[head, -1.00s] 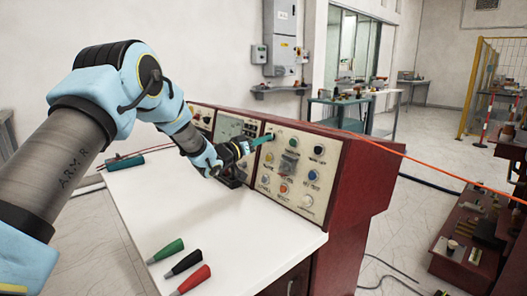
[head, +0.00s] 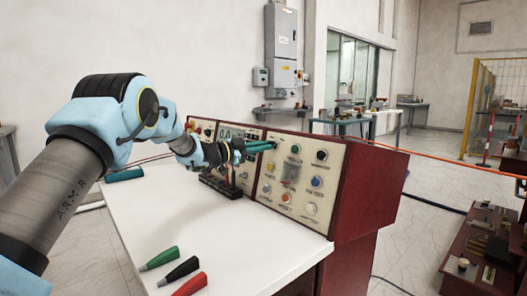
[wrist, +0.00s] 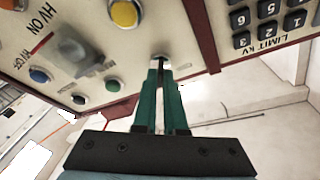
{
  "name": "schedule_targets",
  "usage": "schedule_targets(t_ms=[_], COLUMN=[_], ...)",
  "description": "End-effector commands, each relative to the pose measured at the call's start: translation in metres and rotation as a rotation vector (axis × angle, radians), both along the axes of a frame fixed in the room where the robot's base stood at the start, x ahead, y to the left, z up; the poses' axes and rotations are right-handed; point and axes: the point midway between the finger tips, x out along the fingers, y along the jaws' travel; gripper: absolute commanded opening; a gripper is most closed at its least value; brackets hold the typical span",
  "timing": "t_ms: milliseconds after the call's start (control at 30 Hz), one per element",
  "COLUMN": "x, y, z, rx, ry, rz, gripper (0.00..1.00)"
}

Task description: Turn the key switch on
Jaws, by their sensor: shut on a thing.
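The key switch (wrist: 160,57) is a small round metallic fitting on the cream panel in the wrist view, upside down there. My gripper (wrist: 160,70) has two green fingers that close in on it from below, with a dark sliver between them. The fingers are shut on its key, which they mostly hide. In the head view my gripper (head: 273,144) reaches the upper left of the right-hand panel section (head: 277,212). The fingers cover the switch there, so its exact angle cannot be told.
Several buttons, including a yellow one (wrist: 124,13), sit close around the fingers. A keypad (wrist: 268,20) is on the neighbouring section. Green, black (head: 182,269) and red cones lie on the white desktop (head: 225,225). A dark block (head: 222,186) stands under the wrist.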

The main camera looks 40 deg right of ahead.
Motion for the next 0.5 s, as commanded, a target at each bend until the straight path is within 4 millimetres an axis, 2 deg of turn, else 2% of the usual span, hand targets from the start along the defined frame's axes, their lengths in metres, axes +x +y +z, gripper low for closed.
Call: schedule_targets(t_ms=[200, 500], x=[0.0014, 0.0012], y=[-0.0001, -0.0003], z=[-0.0001, 0.0009], rx=[-0.006, -0.011], ry=[-0.119, -0.194], rz=[-0.028, -0.047], gripper=[0.00, 0.00])
